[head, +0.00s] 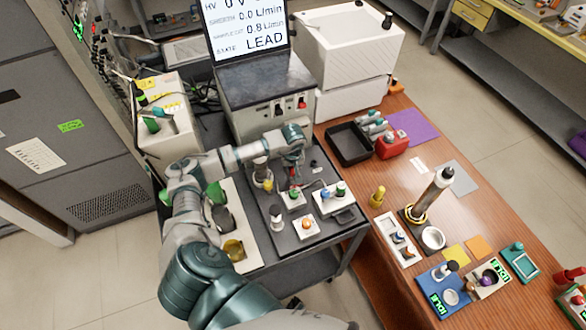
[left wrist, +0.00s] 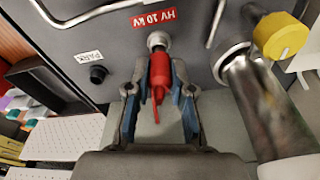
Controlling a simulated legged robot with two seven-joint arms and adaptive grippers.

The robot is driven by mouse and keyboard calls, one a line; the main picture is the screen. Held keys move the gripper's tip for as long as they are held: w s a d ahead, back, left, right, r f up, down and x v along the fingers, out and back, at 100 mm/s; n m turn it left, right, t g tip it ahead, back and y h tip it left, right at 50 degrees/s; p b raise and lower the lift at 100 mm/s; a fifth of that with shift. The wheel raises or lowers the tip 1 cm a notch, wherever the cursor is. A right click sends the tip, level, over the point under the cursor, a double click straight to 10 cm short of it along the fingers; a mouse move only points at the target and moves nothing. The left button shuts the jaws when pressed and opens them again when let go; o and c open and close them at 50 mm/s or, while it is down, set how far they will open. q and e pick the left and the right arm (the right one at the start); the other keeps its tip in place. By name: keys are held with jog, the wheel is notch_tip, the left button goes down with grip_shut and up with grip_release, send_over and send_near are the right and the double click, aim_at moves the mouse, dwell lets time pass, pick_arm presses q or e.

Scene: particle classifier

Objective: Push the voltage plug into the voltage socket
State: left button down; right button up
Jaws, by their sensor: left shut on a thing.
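The red voltage plug (left wrist: 160,76) is between the blue-padded fingers of my left gripper (left wrist: 159,92), which is shut on it. In the left wrist view its far end meets the round metal voltage socket (left wrist: 157,41) below the red "HV 10 kV" label. The plug lines up with the socket, but I cannot tell how deep it sits. In the head view my left gripper (head: 292,172) points down over the dark cart top, mostly hidden by my wrist. My right gripper is not in view.
A metal cylinder with a yellow cap (left wrist: 280,36) stands close to the right of the socket. A black knob (left wrist: 97,74) marked "PARK" and metal handles are on the panel. Small white blocks (head: 305,227) stand on the cart. A wooden table (head: 350,180) with instruments is to the right.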

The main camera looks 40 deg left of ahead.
pick_arm(q)
jog(key=shift+a+f, duration=0.15)
jog(key=shift+f, duration=0.25)
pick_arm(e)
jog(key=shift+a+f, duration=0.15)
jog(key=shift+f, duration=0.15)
pick_arm(q)
jog(key=shift+f+b, duration=0.1)
jog(key=shift+b, duration=0.25)
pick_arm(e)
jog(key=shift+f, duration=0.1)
pick_arm(q)
jog(key=shift+f, duration=0.2)
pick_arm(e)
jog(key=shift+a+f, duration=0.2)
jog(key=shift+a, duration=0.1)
pick_arm(q)
jog(key=shift+s, duration=0.1)
jog(key=c, duration=0.9)
grip_release()
jog(key=shift+f, duration=0.1)
jog(key=shift+c, duration=0.2)
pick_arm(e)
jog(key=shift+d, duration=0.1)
